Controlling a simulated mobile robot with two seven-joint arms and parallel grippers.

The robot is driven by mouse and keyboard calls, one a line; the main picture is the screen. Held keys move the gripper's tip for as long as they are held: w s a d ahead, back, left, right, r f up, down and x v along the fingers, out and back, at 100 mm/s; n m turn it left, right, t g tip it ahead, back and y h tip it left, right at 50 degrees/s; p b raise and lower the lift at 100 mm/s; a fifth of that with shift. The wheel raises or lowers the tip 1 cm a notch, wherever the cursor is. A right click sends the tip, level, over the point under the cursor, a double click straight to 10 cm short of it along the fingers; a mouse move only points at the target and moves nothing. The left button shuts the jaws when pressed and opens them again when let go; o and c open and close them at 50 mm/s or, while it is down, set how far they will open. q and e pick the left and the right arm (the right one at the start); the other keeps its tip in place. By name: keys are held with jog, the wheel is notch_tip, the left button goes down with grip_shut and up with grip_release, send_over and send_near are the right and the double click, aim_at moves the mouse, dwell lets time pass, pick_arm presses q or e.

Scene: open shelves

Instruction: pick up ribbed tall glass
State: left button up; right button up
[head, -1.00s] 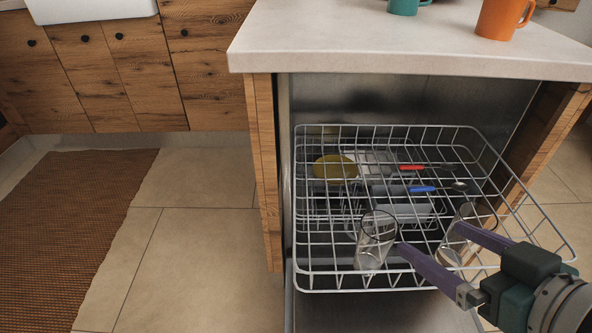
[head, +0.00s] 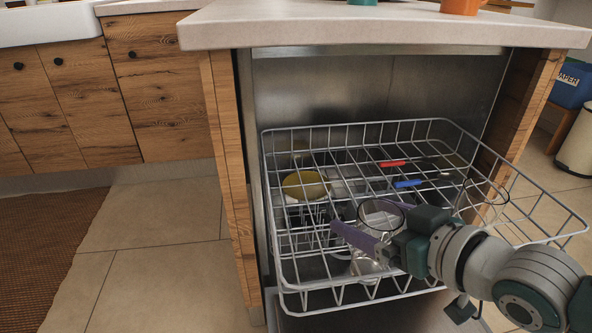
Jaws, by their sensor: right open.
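A clear tall glass (head: 367,266) stands slightly tilted in the white wire rack, near its front middle. My right gripper (head: 351,225) is at this glass and open, with a purple finger crossing in front of its upper part. The other finger is mostly hidden, so I cannot tell whether the glass is fully between them. A second clear glass (head: 483,201) is to the right in the rack, its lower part hidden behind my right arm. Ribs are too fine to make out on either. My left gripper is not in view.
The pulled-out dishwasher rack (head: 285,288) has raised wire sides. Below it are a yellowish round item (head: 304,185) and red-handled (head: 392,163) and blue-handled (head: 408,183) utensils. The counter (head: 380,28) overhangs the rack's back.

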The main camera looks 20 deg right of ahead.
jog(key=shift+w+a+f, duration=0.1)
jog(key=shift+w+f, duration=0.15)
jog(key=shift+w, duration=0.4)
jog(key=shift+r, duration=0.1)
jog(key=c, duration=0.9)
